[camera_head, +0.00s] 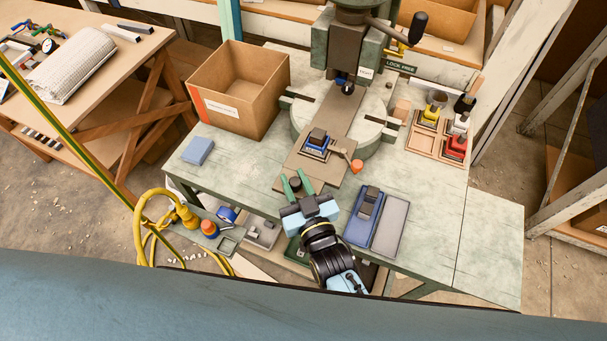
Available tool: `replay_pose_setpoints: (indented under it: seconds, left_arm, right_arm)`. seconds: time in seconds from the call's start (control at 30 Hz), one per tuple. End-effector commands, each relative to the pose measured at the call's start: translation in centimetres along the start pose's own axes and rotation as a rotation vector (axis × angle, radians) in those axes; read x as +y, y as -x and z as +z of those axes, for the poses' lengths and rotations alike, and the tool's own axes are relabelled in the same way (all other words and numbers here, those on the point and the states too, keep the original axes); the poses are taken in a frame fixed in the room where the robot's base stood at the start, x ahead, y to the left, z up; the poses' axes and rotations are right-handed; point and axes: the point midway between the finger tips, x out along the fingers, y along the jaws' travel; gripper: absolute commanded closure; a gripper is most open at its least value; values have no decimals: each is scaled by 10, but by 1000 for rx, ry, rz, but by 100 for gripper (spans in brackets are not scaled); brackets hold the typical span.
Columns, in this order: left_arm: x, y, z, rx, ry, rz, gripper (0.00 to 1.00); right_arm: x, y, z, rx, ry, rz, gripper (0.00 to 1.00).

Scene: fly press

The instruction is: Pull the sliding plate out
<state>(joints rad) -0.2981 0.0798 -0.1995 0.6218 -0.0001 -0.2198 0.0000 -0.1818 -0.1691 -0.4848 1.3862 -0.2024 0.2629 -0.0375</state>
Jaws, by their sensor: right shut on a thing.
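The sliding plate (322,174) is a brown plate that extends toward me from under the press ram, over the round green-grey press bed (375,125). A blue holder (317,149) with a dark block in it sits on the plate. An orange knob (357,166) stands at the plate's right side. My right gripper (297,183) is at the plate's near edge, its green fingers shut around a dark knob there. The fingers partly hide the knob, so its joint with the plate is not clear. My left gripper is not in view.
An open cardboard box (238,95) and a blue block (198,151) are on the left of the table. A blue tray (362,217) and grey tray (389,225) lie right of my gripper. A wooden tray (425,140) holds coloured pieces. Yellow hose (142,235) hangs at the front left.

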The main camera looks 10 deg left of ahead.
Motion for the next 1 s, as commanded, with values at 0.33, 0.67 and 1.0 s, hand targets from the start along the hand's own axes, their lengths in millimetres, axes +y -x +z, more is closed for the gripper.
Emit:
replay_pose_setpoints:
  seconds: [0.33,0.67,1.0]
  left_arm:
    - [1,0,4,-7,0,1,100]
    - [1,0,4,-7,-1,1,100]
    - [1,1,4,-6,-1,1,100]
  right_arm:
    - [0,1,1,-1,1,1,61]
    - [1,1,1,-1,0,2,55]
    - [0,53,2,-6,1,1,55]
